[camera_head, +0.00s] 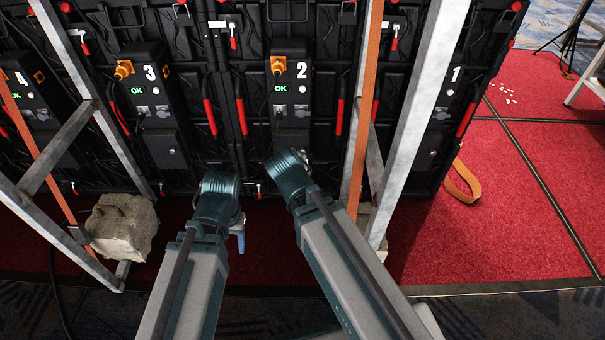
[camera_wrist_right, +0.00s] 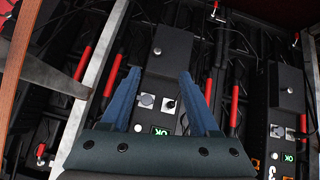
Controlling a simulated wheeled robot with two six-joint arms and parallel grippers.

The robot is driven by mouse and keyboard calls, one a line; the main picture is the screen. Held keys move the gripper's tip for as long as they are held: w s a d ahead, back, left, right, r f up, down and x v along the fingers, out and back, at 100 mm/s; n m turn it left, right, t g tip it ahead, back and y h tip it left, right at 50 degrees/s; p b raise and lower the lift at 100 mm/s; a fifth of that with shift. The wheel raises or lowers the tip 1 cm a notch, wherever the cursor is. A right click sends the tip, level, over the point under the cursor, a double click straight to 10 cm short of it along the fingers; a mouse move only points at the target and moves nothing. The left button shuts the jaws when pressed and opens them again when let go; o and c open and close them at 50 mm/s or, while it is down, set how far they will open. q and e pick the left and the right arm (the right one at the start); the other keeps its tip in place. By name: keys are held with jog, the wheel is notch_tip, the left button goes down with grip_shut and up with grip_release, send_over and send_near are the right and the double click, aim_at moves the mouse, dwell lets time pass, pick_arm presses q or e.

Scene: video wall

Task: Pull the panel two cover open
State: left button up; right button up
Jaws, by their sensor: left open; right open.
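The panel two box, a black unit marked 2 with a green OK light, is on the video wall in the head view. Its plain dark lower cover (camera_head: 292,139) is partly hidden by my right wrist and appears shut. In the right wrist view the cover (camera_wrist_right: 175,50) shows flat, with a small round knob, beyond the sockets. My right gripper (camera_wrist_right: 161,76) is open and empty, its blue fingers pointing at the box; whether they touch it I cannot tell. My left gripper (camera_head: 239,234) is low in front of the wall, mostly hidden by its own wrist, away from the cover.
Panel three's box (camera_head: 155,95) stands left of panel two. A metal post (camera_head: 424,120) and an orange strap (camera_head: 364,110) stand just right of panel two. A concrete block (camera_head: 122,228) sits lower left. Red carpet (camera_head: 500,220) is open at the right.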

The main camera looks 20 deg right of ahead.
aim_at(303, 153)
jog(key=w+d+f+t+b, duration=0.1)
jog(key=w+f+t+b, duration=0.1)
jog(key=f+b, duration=0.3)
jog(key=w+d+f+m+t+b, duration=0.1)
jog(key=w+f+b, duration=0.3)
jog(key=b, duration=0.6)
jog(key=shift+d+f+t+h, duration=0.3)
jog(key=shift+d+f+t, duration=0.5)
jog(key=shift+f+t, duration=0.1)
jog(key=shift+w, duration=0.2)
jog(key=b+x, duration=0.5)
jog(key=x, duration=0.8)
jog(key=shift+w+d+f, duration=0.1)
jog(key=shift+w+f, duration=0.05)
jog(key=shift+w, duration=0.15)
grip_shut()
